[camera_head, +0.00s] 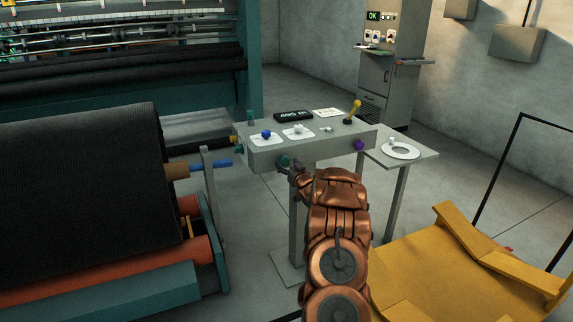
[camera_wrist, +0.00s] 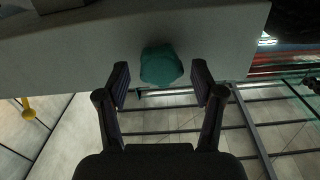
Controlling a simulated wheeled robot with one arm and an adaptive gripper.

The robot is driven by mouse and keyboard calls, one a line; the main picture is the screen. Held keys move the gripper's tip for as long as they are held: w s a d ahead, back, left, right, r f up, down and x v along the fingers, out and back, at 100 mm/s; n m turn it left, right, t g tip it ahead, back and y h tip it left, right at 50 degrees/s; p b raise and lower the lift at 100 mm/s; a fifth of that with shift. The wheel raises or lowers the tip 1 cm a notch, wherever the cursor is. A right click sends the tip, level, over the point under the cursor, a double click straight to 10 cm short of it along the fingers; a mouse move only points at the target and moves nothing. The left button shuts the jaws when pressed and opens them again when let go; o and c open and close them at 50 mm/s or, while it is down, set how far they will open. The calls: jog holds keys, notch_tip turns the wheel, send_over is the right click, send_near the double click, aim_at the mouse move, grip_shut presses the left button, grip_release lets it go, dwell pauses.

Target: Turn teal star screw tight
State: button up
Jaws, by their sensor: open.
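The teal star screw (camera_wrist: 161,66) is a lobed knob on the face of the grey control box, in the upper middle of the wrist view. In the head view the teal star screw (camera_head: 284,161) shows on the front face of the box, just beyond my gripper. My gripper (camera_wrist: 160,84) is open, with one dark finger on each side of the knob and a visible gap on both sides. In the head view my gripper (camera_head: 297,170) is small and partly hidden by my copper arm.
The control box (camera_head: 325,148) on a post carries a blue knob (camera_head: 266,134), a yellow lever (camera_head: 353,112) and a purple knob (camera_head: 360,145). A side table (camera_head: 428,157) is at right. A black net roll (camera_head: 80,175) is at left, a yellow frame (camera_head: 470,265) at lower right.

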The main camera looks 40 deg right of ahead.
jog(key=shift+b+v, duration=0.3)
jog(key=shift+v, duration=0.8)
jog(key=v, duration=0.2)
jog(key=shift+s+a, duration=0.1)
jog(key=shift+s, duration=0.15)
jog(key=shift+o, duration=0.3)
jog(key=o, duration=0.5)
jog(key=shift+s, duration=0.1)
jog(key=v, duration=1.1)
jog(key=shift+s+a, duration=0.25)
jog(key=shift+s, duration=0.1)
